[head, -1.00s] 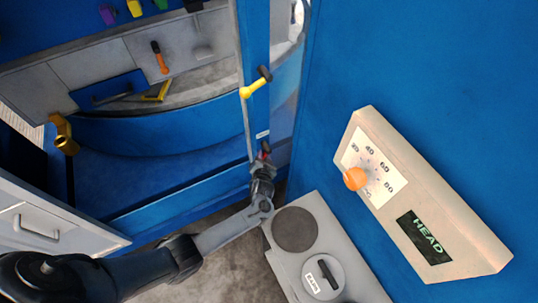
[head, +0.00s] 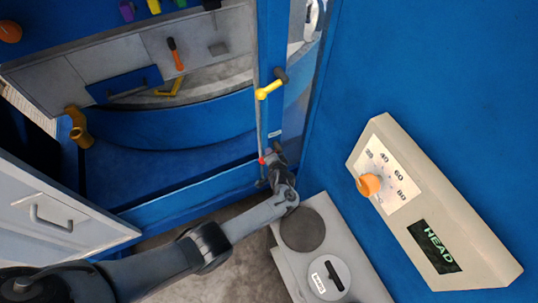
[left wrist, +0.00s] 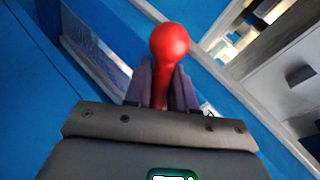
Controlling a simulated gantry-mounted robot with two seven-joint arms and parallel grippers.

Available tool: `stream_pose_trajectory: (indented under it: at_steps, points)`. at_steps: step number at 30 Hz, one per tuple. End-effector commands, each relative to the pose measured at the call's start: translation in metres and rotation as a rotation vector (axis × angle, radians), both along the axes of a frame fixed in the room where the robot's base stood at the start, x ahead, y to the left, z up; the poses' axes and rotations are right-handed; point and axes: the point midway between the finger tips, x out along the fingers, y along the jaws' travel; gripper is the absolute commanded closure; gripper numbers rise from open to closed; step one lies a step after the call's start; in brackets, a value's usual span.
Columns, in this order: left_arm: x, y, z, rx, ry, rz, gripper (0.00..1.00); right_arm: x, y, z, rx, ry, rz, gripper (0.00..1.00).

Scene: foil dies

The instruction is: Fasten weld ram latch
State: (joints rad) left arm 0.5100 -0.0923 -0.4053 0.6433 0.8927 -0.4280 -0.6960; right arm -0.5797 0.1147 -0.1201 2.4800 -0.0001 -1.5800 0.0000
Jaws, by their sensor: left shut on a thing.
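The latch is a handle with a round red knob (left wrist: 168,45), low on the blue upright post in the head view. My left gripper (head: 268,161) has its fingers around this red handle. In the left wrist view its two dark fingers (left wrist: 163,88) close on the red stem from both sides, with the knob standing out past the tips. In the head view the gripper covers most of the handle, and only a bit of red (head: 262,160) shows. A small label (head: 275,134) sits on the post just above. My right gripper is not in view.
A yellow handle with a dark knob (head: 270,88) is higher on the same post. A tan HEAD panel (head: 440,210) with an orange dial knob (head: 369,184) is on the blue wall at right. A grey box (head: 290,262) stands below. A grey drawer front (head: 65,240) is at left.

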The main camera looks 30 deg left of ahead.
Motion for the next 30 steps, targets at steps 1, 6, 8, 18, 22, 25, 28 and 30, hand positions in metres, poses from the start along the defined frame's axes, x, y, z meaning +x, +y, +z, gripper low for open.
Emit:
stream_pose_trajectory:
  at_steps: [1,6,8,18,22,25,28,30]
  points:
    - [0.0,0.0,0.0,0.003,0.002,0.0,1.0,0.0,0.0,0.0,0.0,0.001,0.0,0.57]
    - [0.0,0.0,0.0,0.002,0.004,0.001,1.0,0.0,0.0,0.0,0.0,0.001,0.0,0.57]
    - [0.0,0.0,0.0,0.002,0.003,0.001,1.0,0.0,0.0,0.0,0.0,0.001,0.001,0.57]
    - [0.0,0.0,0.0,0.001,0.002,0.001,0.57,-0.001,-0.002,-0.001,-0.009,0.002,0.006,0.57]
    - [0.0,0.0,0.0,0.001,0.001,0.0,0.57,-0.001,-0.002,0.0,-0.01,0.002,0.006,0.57]
    - [-0.002,-0.002,0.002,0.001,0.001,0.0,0.57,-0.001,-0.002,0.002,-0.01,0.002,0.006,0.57]
    - [-0.007,-0.007,0.007,-0.001,0.002,-0.001,0.57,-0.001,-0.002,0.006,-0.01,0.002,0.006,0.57]
    - [-0.013,-0.012,0.012,-0.002,0.001,-0.001,0.57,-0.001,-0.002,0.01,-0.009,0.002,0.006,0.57]
